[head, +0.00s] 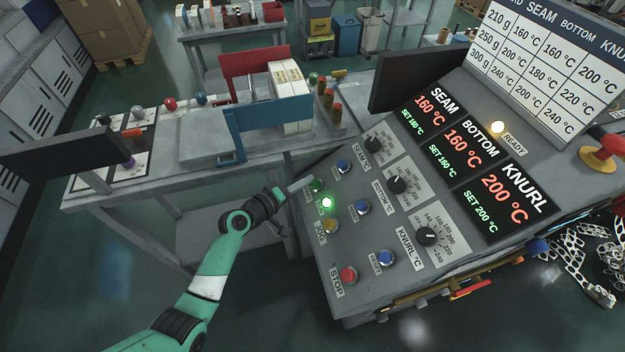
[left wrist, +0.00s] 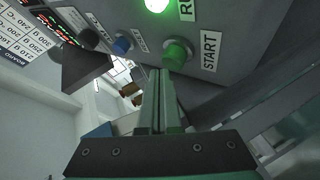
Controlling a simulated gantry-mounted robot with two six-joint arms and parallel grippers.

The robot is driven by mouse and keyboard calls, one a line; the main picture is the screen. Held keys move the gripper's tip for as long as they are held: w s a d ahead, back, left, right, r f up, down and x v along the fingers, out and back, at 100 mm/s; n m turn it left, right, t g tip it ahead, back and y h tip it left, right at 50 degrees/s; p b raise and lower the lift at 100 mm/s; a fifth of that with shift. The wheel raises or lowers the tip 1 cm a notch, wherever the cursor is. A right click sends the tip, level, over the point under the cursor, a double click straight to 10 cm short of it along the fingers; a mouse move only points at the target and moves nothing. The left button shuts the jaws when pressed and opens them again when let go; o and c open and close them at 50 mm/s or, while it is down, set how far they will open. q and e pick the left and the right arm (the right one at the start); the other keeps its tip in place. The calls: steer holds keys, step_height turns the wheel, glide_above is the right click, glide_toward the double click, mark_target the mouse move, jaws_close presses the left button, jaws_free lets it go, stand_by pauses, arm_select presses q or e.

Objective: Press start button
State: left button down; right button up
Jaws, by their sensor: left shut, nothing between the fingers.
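The green start button (head: 316,186) is at the upper left edge of the sloped control panel (head: 345,290). In the left wrist view the start button (left wrist: 176,53) sits beside its START label (left wrist: 211,50). My left gripper (head: 303,184) is shut and empty, its fingers pointing at the button from the left. In the left wrist view the closed fingertips (left wrist: 159,73) are just below and slightly left of the button. I cannot tell whether they touch it. My right gripper is not in view.
The lit green RUN lamp (head: 326,202), yellow JOG button (head: 330,226) and red STOP button (head: 348,275) line the panel. Blue buttons and black dials are to their right. A READY lamp (head: 497,127) glows. A bench (head: 120,180) stands behind my left arm.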

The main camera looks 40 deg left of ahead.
arm_select(q)
steer(key=shift+s+a+r, duration=0.1)
steer(key=shift+s+r, duration=0.05)
steer(key=shift+r, duration=0.05)
steer(key=r+p, duration=0.1)
steer(key=s+a+r+p, duration=0.1)
steer(key=s+r+p, duration=0.1)
steer(key=r+p, duration=0.1)
steer(key=shift+s+a, duration=0.2)
steer(key=shift+a, duration=0.15)
stand_by(0.4)
stand_by(0.5)
